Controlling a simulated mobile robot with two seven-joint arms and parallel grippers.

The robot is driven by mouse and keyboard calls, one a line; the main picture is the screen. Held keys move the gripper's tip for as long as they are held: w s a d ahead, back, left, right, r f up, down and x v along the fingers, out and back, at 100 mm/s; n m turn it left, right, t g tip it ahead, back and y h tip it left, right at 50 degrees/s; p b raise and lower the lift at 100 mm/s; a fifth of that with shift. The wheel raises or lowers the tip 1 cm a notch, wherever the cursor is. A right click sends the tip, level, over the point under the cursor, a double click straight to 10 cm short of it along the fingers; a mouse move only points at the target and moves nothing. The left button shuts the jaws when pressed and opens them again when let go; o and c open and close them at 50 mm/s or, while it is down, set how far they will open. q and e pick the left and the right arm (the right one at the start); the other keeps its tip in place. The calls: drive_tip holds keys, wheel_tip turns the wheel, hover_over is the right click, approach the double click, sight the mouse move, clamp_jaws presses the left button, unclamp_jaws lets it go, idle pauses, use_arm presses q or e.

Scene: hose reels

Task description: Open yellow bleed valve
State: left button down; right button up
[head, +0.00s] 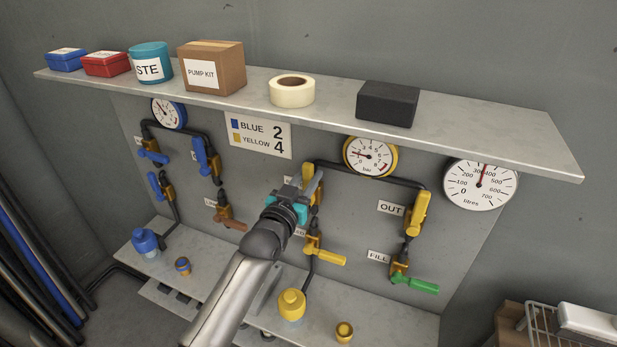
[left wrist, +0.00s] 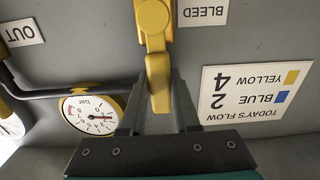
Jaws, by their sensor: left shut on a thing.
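The yellow bleed valve shows in the left wrist view as a yellow body with a yellow handle (left wrist: 158,82), beside the BLEED label (left wrist: 202,12). The handle runs in line with the body. My left gripper (head: 309,186) is at the panel, left of the yellow-rimmed gauge (head: 370,157), and hides most of this valve in the head view. In the left wrist view the gripper (left wrist: 156,95) is shut on the handle, with a finger on each side. My right gripper is in neither view.
Another yellow valve (head: 324,252) sits just below, its handle pointing right. The OUT valve (head: 421,213) and green-handled FILL valve (head: 414,283) stand to the right. A grey shelf (head: 330,108) with boxes and tape overhangs the panel. Blue valves are at left.

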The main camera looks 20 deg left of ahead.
use_arm(q)
drive_tip(key=c, duration=0.6)
unclamp_jaws()
drive_tip(key=shift+c, duration=0.2)
drive_tip(key=s, duration=1.5)
drive_tip(key=shift+a+b, duration=0.3)
drive_tip(key=shift+s, duration=0.1)
drive_tip(key=s+d+f+g+b, duration=0.1)
drive_tip(key=s+f+g+b, duration=0.2)
drive_tip(key=f, duration=1)
drive_tip(key=s+f+g+b, duration=0.2)
drive_tip(key=s+f, duration=0.1)
drive_tip(key=f, duration=1)
drive_tip(key=s+d+f+g+b, duration=0.1)
drive_tip(key=s+f+g+b, duration=0.2)
drive_tip(key=f, duration=1)
drive_tip(key=s+f+m+g+b, duration=0.2)
drive_tip(key=s+f+g+b, duration=0.5)
drive_tip(key=s+f, duration=1.9)
drive_tip(key=s+g, duration=0.2)
drive_tip(key=shift+s+d+y+b, duration=0.3)
drive_tip(key=shift+s+d+b, duration=0.05)
drive_tip(key=shift+s+b, duration=0.05)
